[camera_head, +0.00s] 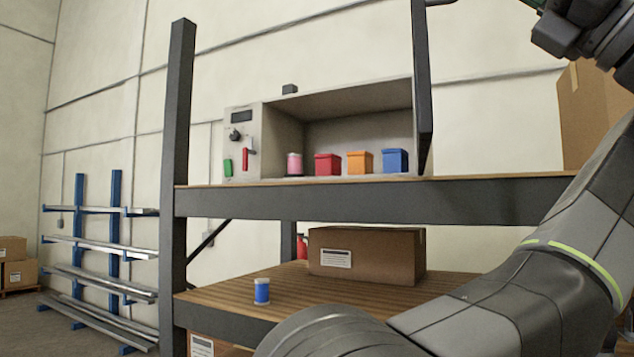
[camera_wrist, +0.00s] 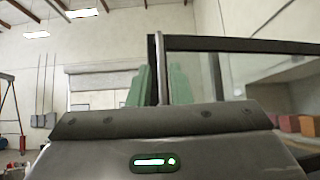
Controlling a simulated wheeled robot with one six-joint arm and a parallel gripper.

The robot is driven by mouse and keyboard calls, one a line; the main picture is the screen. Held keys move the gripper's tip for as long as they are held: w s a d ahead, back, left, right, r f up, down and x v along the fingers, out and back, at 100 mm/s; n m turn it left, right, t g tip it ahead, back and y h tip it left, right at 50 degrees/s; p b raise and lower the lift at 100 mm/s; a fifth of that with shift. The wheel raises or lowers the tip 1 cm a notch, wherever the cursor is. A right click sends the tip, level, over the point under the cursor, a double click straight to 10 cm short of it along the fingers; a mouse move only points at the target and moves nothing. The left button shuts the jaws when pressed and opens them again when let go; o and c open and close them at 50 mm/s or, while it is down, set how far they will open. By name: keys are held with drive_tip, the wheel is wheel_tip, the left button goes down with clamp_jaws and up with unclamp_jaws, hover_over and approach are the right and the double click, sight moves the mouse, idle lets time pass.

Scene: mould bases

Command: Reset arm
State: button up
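My gripper shows in the wrist view as two green fingers (camera_wrist: 158,88) standing apart, with nothing held between them. A grey upright bar, apparently the door handle (camera_wrist: 160,60), shows in line with the gap; its exact distance is unclear. In the head view my wrist is at the top right, and only a sliver of green finger shows at the top edge. My arm bends down across the right side. The open, dark-framed door (camera_head: 422,80) of the grey oven-like cabinet (camera_head: 243,125) stands to the left of my wrist, apart from it there.
In the cabinet stand a pink spool (camera_head: 294,164) and a red (camera_head: 328,164), an orange (camera_head: 359,163) and a blue box (camera_head: 395,161). A blue spool (camera_head: 262,291) and a carton (camera_head: 367,255) sit on the lower shelf (camera_head: 215,298). Another carton (camera_head: 597,115) is at upper right.

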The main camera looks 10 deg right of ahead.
drive_tip(key=p+x, duration=0.2)
drive_tip(key=x, duration=0.5)
drive_tip(key=shift+w+a+r, duration=0.15)
drive_tip(key=shift+a+r, duration=0.05)
drive_tip(key=shift+r, duration=0.05)
drive_tip(key=shift+a, duration=0.1)
drive_tip(key=shift+w+f, duration=0.1)
